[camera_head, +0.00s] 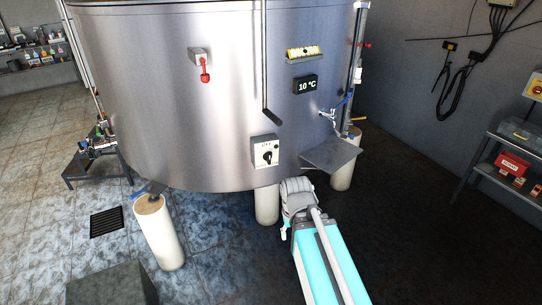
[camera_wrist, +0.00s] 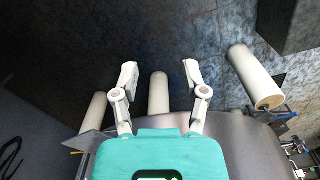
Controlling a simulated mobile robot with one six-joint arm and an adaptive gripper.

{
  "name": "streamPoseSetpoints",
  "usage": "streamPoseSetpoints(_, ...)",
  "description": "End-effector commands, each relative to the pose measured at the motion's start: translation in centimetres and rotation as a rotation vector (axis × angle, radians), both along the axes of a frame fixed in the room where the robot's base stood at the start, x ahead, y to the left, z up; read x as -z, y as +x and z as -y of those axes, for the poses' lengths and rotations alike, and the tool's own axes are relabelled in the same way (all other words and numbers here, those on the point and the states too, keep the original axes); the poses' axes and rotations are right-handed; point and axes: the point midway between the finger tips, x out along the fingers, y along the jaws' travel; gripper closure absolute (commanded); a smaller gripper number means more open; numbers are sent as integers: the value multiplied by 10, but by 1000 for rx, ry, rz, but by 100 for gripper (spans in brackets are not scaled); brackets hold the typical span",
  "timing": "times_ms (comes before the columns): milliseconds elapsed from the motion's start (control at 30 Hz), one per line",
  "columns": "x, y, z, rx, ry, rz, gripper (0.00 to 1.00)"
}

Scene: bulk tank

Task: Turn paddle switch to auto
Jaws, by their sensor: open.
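The paddle switch (camera_head: 266,152) is a light grey box with a black knob, fixed low on the front of the steel tank (camera_head: 200,110). The lettering around its knob is too small to read for sure. In the wrist view my gripper (camera_wrist: 160,74) is open and empty, its two white fingers spread wide apart. The switch does not show in the wrist view. In the head view my arm reaches up from the bottom right to just below and right of the switch; the fingers cannot be made out there.
White tank legs (camera_head: 158,232) stand under the tank; they also show in the wrist view (camera_wrist: 158,95). A red-handled valve (camera_head: 204,72), a 10 °C display (camera_head: 306,85) and a vertical rod (camera_head: 265,70) are on the tank. A grey plate (camera_head: 331,153) juts out right of the switch.

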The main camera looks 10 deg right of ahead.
Motion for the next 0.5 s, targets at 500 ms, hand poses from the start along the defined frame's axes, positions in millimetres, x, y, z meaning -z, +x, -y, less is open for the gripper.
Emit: streamPoseSetpoints(500, 13, 18, -4, 68, 68, 56, 43)
